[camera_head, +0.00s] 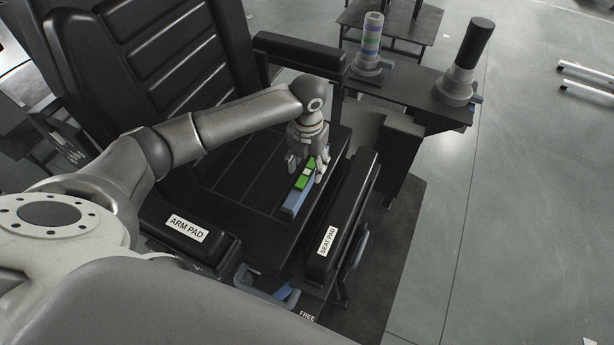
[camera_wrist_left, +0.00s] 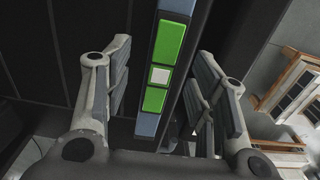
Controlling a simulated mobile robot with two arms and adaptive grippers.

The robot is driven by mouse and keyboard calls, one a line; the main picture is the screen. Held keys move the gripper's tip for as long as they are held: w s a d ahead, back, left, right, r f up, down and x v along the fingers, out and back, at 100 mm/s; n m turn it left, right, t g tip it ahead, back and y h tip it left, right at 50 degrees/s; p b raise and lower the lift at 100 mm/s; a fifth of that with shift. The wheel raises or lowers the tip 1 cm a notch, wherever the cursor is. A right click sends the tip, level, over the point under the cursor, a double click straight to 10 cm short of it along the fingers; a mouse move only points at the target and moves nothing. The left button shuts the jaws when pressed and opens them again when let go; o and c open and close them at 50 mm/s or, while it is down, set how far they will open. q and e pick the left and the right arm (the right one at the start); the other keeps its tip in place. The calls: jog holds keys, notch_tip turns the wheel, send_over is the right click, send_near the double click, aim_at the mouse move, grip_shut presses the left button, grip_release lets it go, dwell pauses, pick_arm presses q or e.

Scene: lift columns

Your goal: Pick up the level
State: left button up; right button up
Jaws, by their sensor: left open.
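The level (camera_head: 300,191) is a narrow blue bar with green panels and a pale centre window. In the head view it lies on the black seat (camera_head: 240,180), along its right edge. In the left wrist view the level (camera_wrist_left: 163,52) runs between the two fingers. My left gripper (camera_head: 308,170) is above the level, pointing down, with its fingers on either side of it. The left gripper (camera_wrist_left: 160,100) is open, with gaps beside the level. I cannot tell how far its fingertips are above the seat. My right gripper is not in view.
A pad marked "SEAT PAD" (camera_head: 343,215) stands close to the right of the level. A pad marked "ARM PAD" (camera_head: 188,235) is at front left. The tall backrest (camera_head: 150,60) rises behind. Two columns, one striped (camera_head: 371,40) and one black-topped (camera_head: 467,60), stand at back right.

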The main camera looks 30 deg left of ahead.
aim_at(309, 170)
pick_arm(q)
notch_tip(309, 170, down, 4)
jog(key=shift+w+f+p, duration=0.1)
jog(key=shift+f+p, duration=0.15)
jog(key=shift+p, duration=0.25)
jog(key=shift+c, duration=0.3)
jog(key=shift+r, duration=0.1)
grip_shut()
